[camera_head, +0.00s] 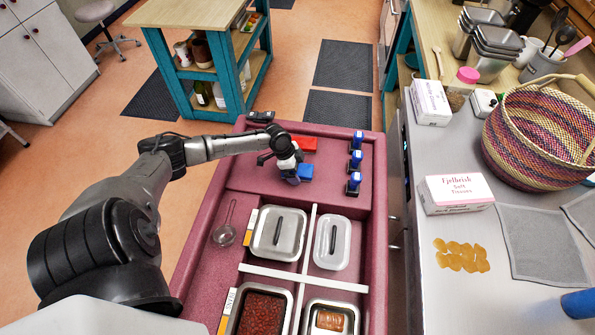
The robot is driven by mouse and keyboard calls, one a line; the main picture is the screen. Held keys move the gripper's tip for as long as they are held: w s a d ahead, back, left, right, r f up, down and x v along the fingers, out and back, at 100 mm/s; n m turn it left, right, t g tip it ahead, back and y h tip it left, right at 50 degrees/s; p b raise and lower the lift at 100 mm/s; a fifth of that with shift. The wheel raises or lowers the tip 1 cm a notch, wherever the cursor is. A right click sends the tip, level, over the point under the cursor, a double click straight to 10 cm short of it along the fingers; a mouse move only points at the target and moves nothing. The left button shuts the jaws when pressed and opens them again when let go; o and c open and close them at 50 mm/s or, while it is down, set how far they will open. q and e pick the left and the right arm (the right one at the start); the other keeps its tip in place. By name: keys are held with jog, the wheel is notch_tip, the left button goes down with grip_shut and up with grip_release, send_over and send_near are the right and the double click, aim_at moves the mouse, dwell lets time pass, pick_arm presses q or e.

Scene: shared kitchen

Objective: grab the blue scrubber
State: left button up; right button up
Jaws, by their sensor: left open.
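A small blue block (305,172), which looks like the blue scrubber, lies on the upper part of the pink cart top. My left gripper (290,177) is just to its left, pointing down, with its jaws open. The gripper hides part of what is beneath it, and I cannot tell whether its fingers touch the blue block.
A red block (303,143) lies behind the blue one. Several blue-topped items (355,159) stand along the cart's right side. Lidded containers (280,233) and a strainer (225,234) sit nearer. A counter with a woven basket (530,140) is right.

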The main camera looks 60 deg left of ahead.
pick_arm(q)
jog(key=shift+c, duration=0.4)
jog(key=c, duration=1)
jog(key=shift+r, duration=0.1)
